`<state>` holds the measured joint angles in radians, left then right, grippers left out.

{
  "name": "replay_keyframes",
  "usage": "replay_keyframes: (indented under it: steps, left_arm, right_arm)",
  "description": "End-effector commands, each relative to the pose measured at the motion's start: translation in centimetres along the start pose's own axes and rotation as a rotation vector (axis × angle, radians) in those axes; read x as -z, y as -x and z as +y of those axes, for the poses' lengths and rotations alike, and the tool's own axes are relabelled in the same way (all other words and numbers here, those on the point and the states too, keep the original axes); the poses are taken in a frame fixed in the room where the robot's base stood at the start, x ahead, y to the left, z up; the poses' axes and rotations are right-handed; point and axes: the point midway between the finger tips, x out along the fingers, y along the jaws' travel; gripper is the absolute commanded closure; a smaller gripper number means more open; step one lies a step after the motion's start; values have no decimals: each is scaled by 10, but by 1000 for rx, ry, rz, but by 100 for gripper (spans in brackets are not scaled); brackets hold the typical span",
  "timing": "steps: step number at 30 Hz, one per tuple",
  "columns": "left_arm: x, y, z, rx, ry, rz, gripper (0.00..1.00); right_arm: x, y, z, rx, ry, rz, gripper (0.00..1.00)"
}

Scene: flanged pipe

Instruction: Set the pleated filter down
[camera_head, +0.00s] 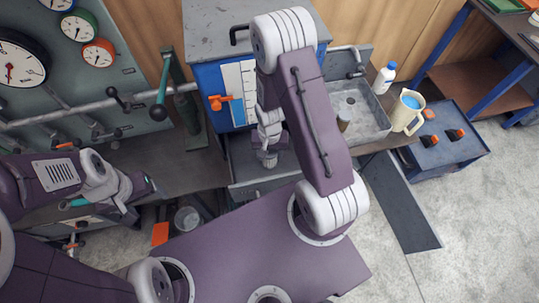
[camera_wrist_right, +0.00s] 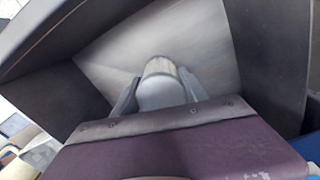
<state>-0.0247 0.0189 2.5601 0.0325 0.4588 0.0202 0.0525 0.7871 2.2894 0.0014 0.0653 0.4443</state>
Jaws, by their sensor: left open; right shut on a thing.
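My right gripper (camera_head: 267,160) reaches down over a grey metal basin below the blue cabinet. In the right wrist view it (camera_wrist_right: 160,98) is shut on a pale rounded cylinder, the pleated filter (camera_wrist_right: 160,88), with one finger on each side. The filter's lower end and any contact with the basin floor are hidden from me. In the head view the filter is small and mostly covered by the gripper. My left gripper (camera_head: 148,188) is open, over the dark bench at the left.
The grey basin (camera_wrist_right: 210,45) has dark walls close around my right gripper. A second tray (camera_head: 365,98) at the right holds a small cylinder (camera_head: 344,120). A cream jug (camera_head: 406,112) and a white bottle (camera_head: 384,78) stand beside it. Gauges and pipes are at the left.

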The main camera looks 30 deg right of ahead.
Motion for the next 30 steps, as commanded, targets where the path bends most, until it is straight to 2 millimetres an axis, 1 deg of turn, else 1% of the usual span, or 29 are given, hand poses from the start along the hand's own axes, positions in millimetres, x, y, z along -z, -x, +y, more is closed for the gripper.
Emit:
replay_keyframes:
  steps: [7,11,12,13,14,23,26,29,30]
  left_arm:
    - [0,0,0,0,0,0,28]
    - [0,-4,0,0,0,0,28]
    - [0,-2,0,0,0,0,28]
    - [0,-2,0,0,0,0,28]
    - [0,-2,0,0,0,0,28]
    - [0,-1,0,0,0,0,28]
    - [0,2,0,0,0,0,28]
    - [1,6,0,0,0,0,28]
    - [1,8,0,0,0,0,28]
  right_arm:
    - [0,-1,0,1,0,2,100]
    - [0,-6,0,1,0,1,100]
    - [0,-5,0,1,0,2,41]
    - [0,-4,0,1,0,2,33]
    - [0,-4,0,1,0,2,28]
    - [0,-3,0,1,0,1,28]
    - [1,6,0,1,0,3,28]
    - [2,25,-1,3,0,6,28]
    - [2,35,-1,3,0,7,28]
